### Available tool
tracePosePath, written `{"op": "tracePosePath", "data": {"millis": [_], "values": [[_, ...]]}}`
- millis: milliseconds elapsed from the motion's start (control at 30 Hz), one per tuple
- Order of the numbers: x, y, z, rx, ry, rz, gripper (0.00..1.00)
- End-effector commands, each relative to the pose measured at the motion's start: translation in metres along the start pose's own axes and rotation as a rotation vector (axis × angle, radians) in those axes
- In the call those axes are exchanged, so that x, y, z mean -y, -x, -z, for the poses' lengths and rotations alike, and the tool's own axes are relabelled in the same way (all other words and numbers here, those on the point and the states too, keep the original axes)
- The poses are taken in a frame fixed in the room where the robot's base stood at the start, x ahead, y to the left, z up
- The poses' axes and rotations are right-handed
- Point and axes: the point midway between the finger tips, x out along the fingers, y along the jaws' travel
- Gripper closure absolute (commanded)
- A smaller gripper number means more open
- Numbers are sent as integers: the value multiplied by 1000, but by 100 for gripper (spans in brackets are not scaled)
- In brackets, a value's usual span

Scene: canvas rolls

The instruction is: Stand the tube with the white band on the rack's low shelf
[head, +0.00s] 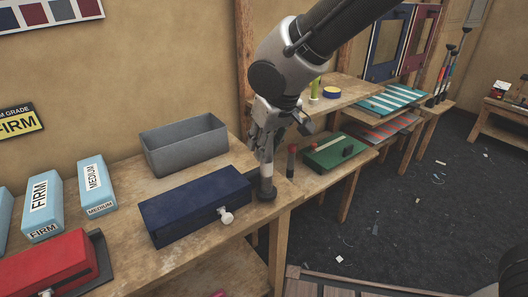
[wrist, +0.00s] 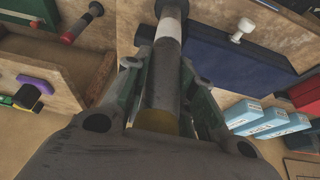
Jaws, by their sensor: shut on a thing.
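My gripper (head: 268,150) points down at the right end of the near workbench, shut on a dark grey tube. The tube with the white band (head: 267,169) hangs upright below the fingers, its black foot at the bench's corner beside the navy box; I cannot tell whether it touches the wood. In the wrist view the tube (wrist: 163,80) runs between both fingers, its white band beyond them. The wooden rack stands right of the bench, with a high shelf (head: 345,92) and a low shelf (head: 310,180). A dark tube with a red band (head: 291,160) stands on the low shelf.
A navy box (head: 195,205) with a white knob and a grey open bin (head: 185,145) lie close left of the tube.

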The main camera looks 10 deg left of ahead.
Motion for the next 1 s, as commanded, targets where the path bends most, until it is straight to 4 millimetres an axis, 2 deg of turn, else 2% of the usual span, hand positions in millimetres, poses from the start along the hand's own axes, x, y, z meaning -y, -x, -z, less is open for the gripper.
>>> {"op": "tracePosePath", "data": {"millis": [133,500,533,633,1000], "values": [[0,-17,-7,1,0,-1,100],[0,-21,-8,0,0,0,100],[0,-21,-8,0,0,0,72],[0,-21,-8,0,-1,0,54],[0,-17,-7,-2,0,0,53]]}}
